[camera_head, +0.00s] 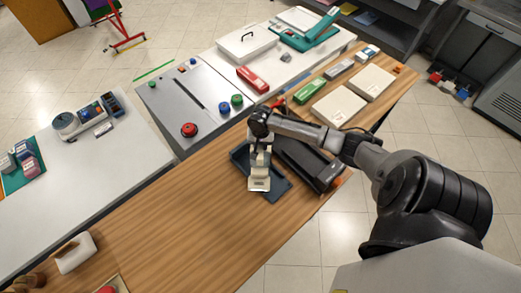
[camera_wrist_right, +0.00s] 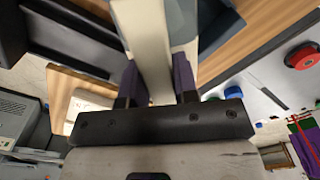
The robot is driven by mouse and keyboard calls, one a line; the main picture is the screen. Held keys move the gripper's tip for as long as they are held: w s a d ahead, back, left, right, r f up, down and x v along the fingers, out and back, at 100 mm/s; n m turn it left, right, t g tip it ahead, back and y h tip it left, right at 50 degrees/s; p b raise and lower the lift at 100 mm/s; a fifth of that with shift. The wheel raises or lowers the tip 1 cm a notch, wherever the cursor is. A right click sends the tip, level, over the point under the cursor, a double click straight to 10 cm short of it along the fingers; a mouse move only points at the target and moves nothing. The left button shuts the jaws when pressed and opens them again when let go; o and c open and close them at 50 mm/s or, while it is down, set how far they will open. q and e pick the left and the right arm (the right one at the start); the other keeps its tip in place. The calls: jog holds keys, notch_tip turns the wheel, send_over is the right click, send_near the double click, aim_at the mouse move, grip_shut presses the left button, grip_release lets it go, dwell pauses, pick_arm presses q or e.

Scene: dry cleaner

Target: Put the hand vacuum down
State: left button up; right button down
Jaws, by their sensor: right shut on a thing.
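The hand vacuum (camera_head: 259,178) is a cream-white upright body. My right gripper (camera_head: 261,145) is shut on its upper part, pointing down. In the right wrist view the hand vacuum (camera_wrist_right: 148,40) runs up from between the dark fingers of my right gripper (camera_wrist_right: 157,82). A dark blue-grey shallow tray (camera_head: 279,190) lies on the wooden counter (camera_head: 180,215) under and around the vacuum. I cannot tell whether the vacuum's lower end touches the tray. My left gripper is not in view.
A black device (camera_head: 312,163) stands close to the tray's right side, under my right forearm. Behind are a grey control panel (camera_head: 190,100) with coloured buttons, a red stapler-like tool (camera_head: 252,79) and cream boxes (camera_head: 338,105). The wooden counter left of the tray is largely clear.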

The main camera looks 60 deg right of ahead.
jog(key=shift+f, duration=1.95)
jog(key=c, duration=0.9)
grip_release()
jog(key=shift+f, duration=0.1)
